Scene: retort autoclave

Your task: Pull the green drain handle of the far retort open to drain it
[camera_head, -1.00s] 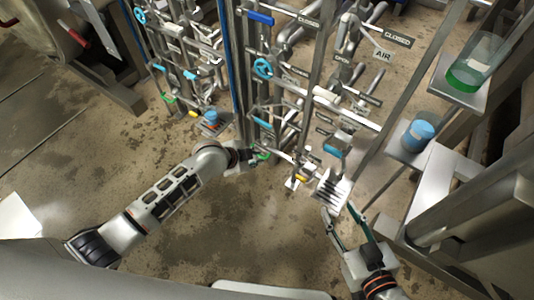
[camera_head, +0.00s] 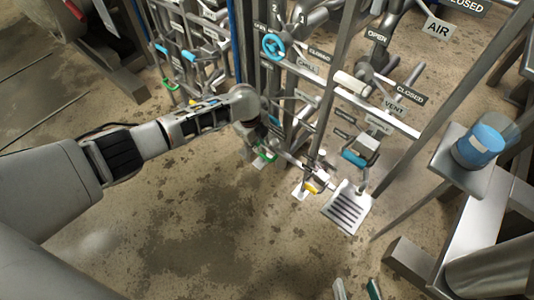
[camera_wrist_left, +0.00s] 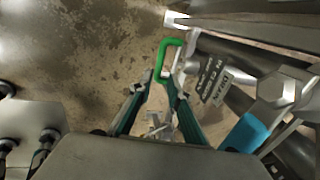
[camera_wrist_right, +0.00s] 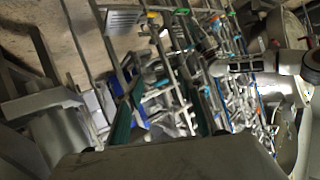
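One green handle (camera_head: 265,153) is low on the nearer pipe rack in the head view, just by my left wrist. A second green handle (camera_head: 170,84) is low on the rack further left; I cannot tell for certain which belongs to the far retort. In the left wrist view a green loop handle (camera_wrist_left: 171,43) stands just ahead of the fingertips of my left gripper (camera_wrist_left: 161,84). That gripper is open; contact with the loop is unclear. In the head view my arm hides most of it. My right gripper (camera_head: 357,288) is open and empty at the bottom edge, its fingers also showing in the right wrist view (camera_wrist_right: 163,100).
Pipes with a blue wheel (camera_head: 273,46), a blue lever (camera_head: 353,158) and a yellow handle (camera_head: 310,187) crowd the rack. A slotted white plate (camera_head: 349,206) is low at its front. The floor at lower centre is clear.

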